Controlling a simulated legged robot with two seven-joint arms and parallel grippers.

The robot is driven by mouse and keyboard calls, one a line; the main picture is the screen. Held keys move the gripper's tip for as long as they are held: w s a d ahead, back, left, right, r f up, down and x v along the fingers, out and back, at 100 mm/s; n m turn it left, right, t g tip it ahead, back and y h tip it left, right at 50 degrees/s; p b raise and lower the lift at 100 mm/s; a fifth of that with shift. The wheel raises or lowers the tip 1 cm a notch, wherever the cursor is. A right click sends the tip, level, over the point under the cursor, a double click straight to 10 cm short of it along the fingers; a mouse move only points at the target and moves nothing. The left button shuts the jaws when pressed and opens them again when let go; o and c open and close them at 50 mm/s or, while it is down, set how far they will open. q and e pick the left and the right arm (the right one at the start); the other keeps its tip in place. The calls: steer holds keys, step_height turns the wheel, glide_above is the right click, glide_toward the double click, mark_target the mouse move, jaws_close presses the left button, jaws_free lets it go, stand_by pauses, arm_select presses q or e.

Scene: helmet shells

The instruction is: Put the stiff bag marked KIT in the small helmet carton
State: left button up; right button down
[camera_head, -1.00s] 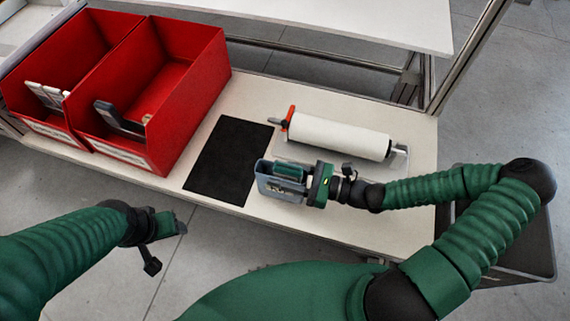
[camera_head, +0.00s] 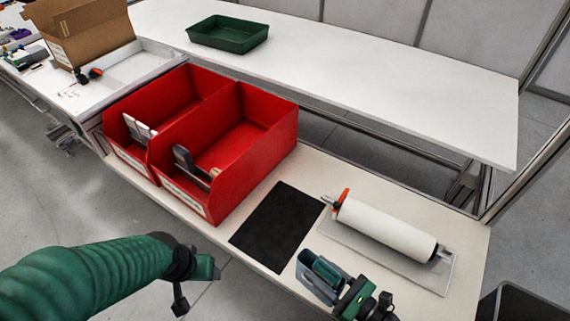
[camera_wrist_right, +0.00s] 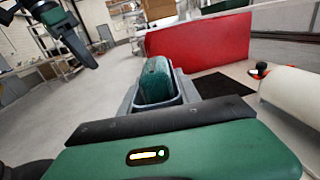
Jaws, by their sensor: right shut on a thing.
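A stiff grey-blue open-topped bag (camera_head: 311,283) is held by my right gripper (camera_head: 329,281) near the front edge of the low bench. In the right wrist view the bag (camera_wrist_right: 184,90) is just beyond the gripper, and a rounded green piece, possibly a finger, shows inside its opening. No marking is readable on it. A brown cardboard carton (camera_head: 88,38) with open flaps stands on the table at the far left; I cannot tell if it is the small helmet carton. My left gripper (camera_head: 207,268) is off the bench's front edge and apart from everything; its jaw opening is unclear.
Two red bins (camera_head: 235,165) stand on the low bench, beside a black mat (camera_head: 278,227). A white roll (camera_head: 385,229) lies on a grey tray right of it. A green tray (camera_head: 228,33) sits on the white table behind.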

steer(key=w+d+r+m+t+h, duration=0.35)
steer(key=w+d, duration=0.25)
steer(key=d, duration=0.4)
step_height(320, 180, up, 9)
steer(key=p, duration=1.5)
